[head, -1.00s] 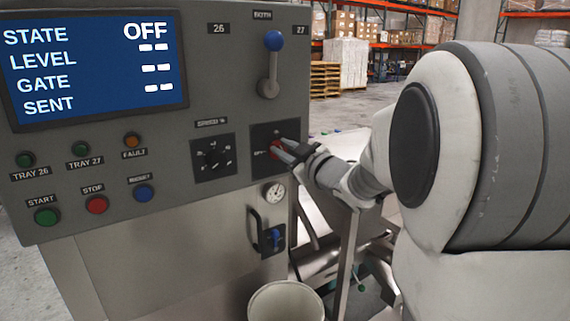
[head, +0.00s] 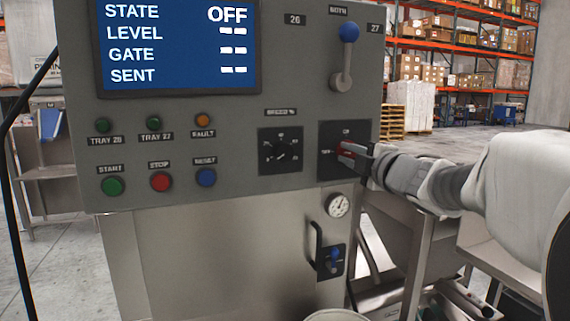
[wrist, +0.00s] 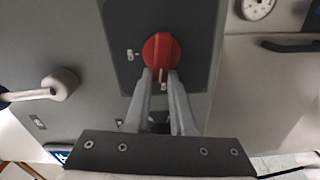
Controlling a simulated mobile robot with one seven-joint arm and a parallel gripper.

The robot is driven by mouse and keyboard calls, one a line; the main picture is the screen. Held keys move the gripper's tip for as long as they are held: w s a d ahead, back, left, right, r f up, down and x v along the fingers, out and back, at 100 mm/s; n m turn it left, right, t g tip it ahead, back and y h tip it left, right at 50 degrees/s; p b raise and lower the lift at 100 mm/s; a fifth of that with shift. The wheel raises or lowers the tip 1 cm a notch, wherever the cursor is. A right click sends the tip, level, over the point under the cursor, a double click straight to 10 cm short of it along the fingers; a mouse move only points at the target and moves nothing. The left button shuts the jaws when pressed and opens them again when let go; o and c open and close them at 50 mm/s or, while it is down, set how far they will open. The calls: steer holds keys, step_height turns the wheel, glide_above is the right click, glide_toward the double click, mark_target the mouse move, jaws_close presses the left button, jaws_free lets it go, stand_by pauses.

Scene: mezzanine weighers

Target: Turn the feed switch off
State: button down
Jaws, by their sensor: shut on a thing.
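The feed switch is a red rotary knob (wrist: 161,52) on a dark square plate (wrist: 200,25) at the right of the grey control panel. In the head view the red knob (head: 346,149) is partly covered by my gripper (head: 355,152). In the wrist view my gripper (wrist: 161,80) has its two fingers on either side of the knob's lower part, shut on it. A white line on the knob points down toward a small label in the wrist view. The display (head: 180,45) reads STATE OFF, with dashes for LEVEL, GATE and SENT.
A speed dial (head: 281,151) sits left of the switch. A blue-knobbed lever (head: 346,55) is above it. Start (head: 112,186), stop (head: 160,181) and reset (head: 206,177) buttons are at the left.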

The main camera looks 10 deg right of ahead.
steer(key=shift+f+n+b, duration=0.3)
steer(key=shift+n+b, duration=0.35)
steer(key=shift+n, duration=0.15)
steer(key=c, duration=0.8)
jaws_free()
steer(key=shift+o, duration=0.2)
steer(key=shift+s, duration=0.1)
